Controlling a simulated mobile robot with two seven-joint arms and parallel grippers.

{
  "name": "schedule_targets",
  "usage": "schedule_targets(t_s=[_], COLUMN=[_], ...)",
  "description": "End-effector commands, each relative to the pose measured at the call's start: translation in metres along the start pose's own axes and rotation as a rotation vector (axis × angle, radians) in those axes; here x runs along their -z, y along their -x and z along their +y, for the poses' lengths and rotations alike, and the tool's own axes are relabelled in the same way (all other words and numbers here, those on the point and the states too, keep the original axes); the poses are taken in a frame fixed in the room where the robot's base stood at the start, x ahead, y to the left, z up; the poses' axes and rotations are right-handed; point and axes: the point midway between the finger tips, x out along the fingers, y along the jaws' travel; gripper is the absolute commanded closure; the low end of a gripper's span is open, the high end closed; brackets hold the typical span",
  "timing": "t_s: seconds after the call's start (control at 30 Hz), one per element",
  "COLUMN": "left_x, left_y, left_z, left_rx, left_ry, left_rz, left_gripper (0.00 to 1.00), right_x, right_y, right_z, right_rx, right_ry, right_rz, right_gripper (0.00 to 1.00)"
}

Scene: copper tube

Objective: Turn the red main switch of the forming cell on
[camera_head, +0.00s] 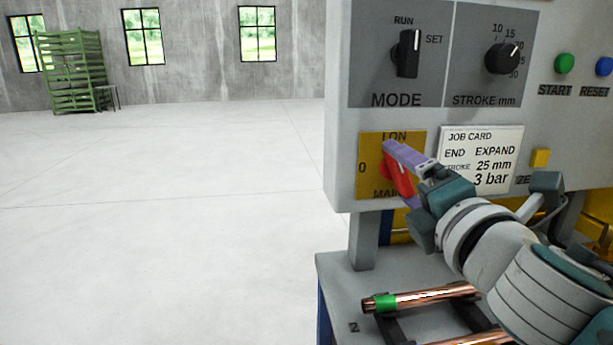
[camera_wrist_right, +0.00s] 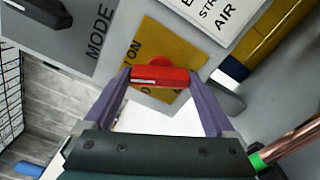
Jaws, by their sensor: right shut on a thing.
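The red main switch (camera_head: 399,174) sits on a yellow plate (camera_head: 369,186) at the lower left of the grey panel. The plate has ON at its top and 0 at its left. The switch handle is tilted from upper left to lower right, between upright and level. My right gripper (camera_head: 402,172) is shut on the handle, one purple finger at each end of it. In the right wrist view the red handle (camera_wrist_right: 160,76) spans between the two fingertips (camera_wrist_right: 160,80). The fingers hide part of the plate's lettering. My left gripper is not in view.
Above are the MODE knob (camera_head: 407,54) and STROKE knob (camera_head: 502,58). A job card (camera_head: 481,160) is right of the switch. Green START (camera_head: 564,64) and blue RESET (camera_head: 604,66) buttons are at upper right. A copper tube (camera_head: 425,298) lies below. The floor at left is clear.

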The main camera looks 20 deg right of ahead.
Motion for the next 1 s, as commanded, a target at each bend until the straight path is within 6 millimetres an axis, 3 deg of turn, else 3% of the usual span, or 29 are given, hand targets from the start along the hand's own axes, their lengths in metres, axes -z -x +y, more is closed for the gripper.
schedule_targets(t_s=[0.5,1.0], left_x=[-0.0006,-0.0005], left_y=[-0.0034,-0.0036], left_z=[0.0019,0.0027], left_rx=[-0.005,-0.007], left_ry=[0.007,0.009], left_rz=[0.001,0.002], left_gripper=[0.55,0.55], right_x=[-0.0002,0.0], right_y=[-0.0001,-0.0001], right_z=[0.0008,0.0009], right_rx=[-0.002,-0.002], right_ry=[-0.373,-0.463], right_rz=[0.0,0.0], right_gripper=[0.66,0.66])
